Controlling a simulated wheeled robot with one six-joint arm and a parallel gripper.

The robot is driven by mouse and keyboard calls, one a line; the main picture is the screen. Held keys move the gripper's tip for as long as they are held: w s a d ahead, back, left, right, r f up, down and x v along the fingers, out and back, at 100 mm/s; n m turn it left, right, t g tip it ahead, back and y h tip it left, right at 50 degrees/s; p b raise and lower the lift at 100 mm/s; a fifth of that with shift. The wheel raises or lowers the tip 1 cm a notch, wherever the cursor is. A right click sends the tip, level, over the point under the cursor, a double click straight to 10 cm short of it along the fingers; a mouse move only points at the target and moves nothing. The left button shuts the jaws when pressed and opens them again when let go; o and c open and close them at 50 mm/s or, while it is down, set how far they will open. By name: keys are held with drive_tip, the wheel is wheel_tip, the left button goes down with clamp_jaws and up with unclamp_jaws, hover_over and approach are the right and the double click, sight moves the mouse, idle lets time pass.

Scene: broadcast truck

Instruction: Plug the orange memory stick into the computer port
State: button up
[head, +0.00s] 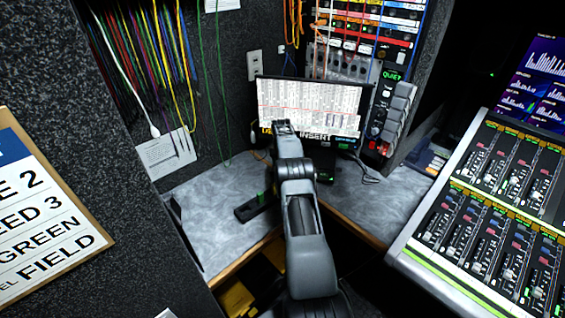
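My gripper (283,125) is at the far end of my grey arm, in front of the lower left part of a lit computer screen (315,100). It is small and seen from behind, so I cannot tell whether its fingers are open or hold anything. I cannot make out an orange memory stick; it may be hidden by my gripper or arm. The screen stands at the back of the grey counter and shows a table with large letters reading "INSERT" below. A dark unit (325,163) sits under it, partly hidden by my arm. I cannot make out the port.
A black flat holder (247,211) with a small green piece lies on the counter (210,190), left of my arm. A mixing console (490,215) fills the right. Coloured cables hang at the back left. A large sign (40,210) is on the left wall. Counter on both sides is mostly bare.

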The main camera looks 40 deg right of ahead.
wheel_tip(320, 180, up, 13)
drive_tip(key=s+a, duration=0.1)
drive_tip(key=shift+r, duration=0.15)
drive_tip(key=shift+a, duration=0.1)
idle(0.6)
